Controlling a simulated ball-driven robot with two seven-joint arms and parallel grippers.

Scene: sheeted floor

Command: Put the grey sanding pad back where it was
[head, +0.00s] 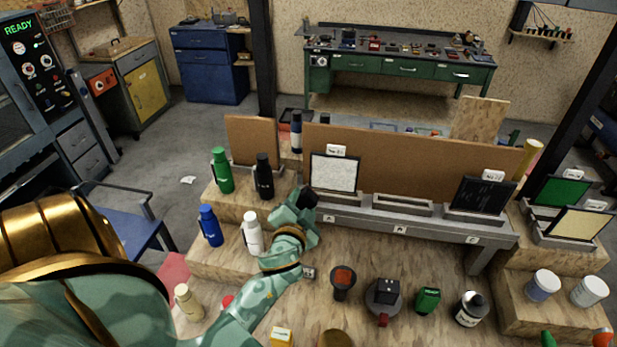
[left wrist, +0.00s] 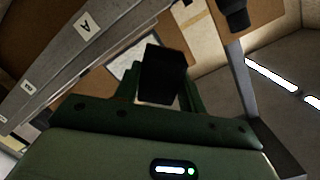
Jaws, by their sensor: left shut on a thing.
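My left gripper (head: 298,203) is shut on a small dark block, which I take to be the grey sanding pad (head: 307,197). It is held in the air in front of the left end of the grey rack (head: 350,212). In the left wrist view the pad (left wrist: 162,74) stands up dark between the green fingers, its lower edge paler. The fingertips are partly hidden behind it. The rack's middle holder (head: 403,206) is empty. A pale speckled panel (head: 334,172) stands in the left holder and a black panel (head: 482,195) in the right one. My right gripper is not in view.
Green (head: 222,170), black (head: 264,176), blue (head: 210,226) and white (head: 251,232) bottles stand on steps left of my gripper. A brown board (head: 415,165) rises behind the rack. Several tools, including a sander (head: 384,296), stand in front, with bare wood between them and the rack.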

